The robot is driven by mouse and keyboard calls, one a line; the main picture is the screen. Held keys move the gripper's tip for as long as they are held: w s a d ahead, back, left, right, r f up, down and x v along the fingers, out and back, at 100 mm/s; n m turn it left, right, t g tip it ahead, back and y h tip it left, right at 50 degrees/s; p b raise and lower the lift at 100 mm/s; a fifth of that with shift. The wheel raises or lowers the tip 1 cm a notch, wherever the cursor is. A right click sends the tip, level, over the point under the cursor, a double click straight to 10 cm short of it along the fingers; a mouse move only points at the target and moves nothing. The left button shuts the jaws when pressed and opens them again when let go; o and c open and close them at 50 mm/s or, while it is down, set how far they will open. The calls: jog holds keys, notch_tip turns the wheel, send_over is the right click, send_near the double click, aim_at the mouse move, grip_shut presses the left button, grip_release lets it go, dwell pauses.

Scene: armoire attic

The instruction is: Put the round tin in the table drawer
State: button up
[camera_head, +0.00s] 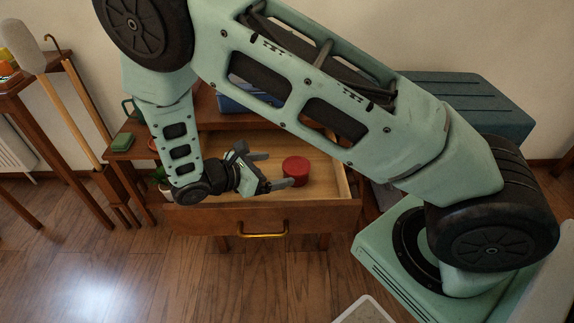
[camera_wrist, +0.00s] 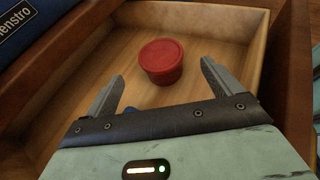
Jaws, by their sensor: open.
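The round tin (camera_head: 295,171) is red and stands upright on the floor of the open table drawer (camera_head: 262,216). The wrist view shows the tin (camera_wrist: 161,61) just beyond my fingertips, apart from them, with the pale wooden drawer (camera_wrist: 209,21) around it. My gripper (camera_head: 280,170) is open and empty, over the drawer and left of the tin in the head view. In the wrist view my gripper (camera_wrist: 162,70) has its two grey fingers spread wide. A small blue patch (camera_wrist: 130,110) shows near the gripper's base; I cannot tell what it is.
A blue box (camera_head: 238,99) stands on the tabletop behind the drawer; its lettered side shows in the wrist view (camera_wrist: 30,30). A small green item (camera_head: 122,142) lies on the table at left. A blue-grey chest (camera_head: 470,100) stands at right.

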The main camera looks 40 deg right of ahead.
jog(key=shift+v, duration=1.55)
jog(key=shift+s+d+r, duration=0.1)
jog(key=shift+d+r, duration=0.05)
jog(key=shift+d, duration=0.05)
jog(key=s+d+r+m+t+y, duration=0.1)
jog(key=s+d+r+m+y, duration=0.25)
jog(key=r+m+y, duration=0.45)
jog(key=s+d+r+m+t+y, duration=0.2)
jog(key=s+d+r+m+y, duration=0.15)
jog(key=r+m+y, duration=0.45)
jog(key=s+a+n+g+h, duration=0.1)
jog(key=s+a+n+g, duration=0.15)
jog(key=s+a, duration=0.55)
jog(key=s+a+n+g+h, duration=0.1)
jog(key=s+a+n, duration=0.2)
jog(key=s+a, duration=0.55)
jog(key=w+a+r+p, duration=0.2)
jog(key=w+r+p, duration=0.1)
jog(key=r+p, duration=1.2)
jog(key=shift+p, duration=0.35)
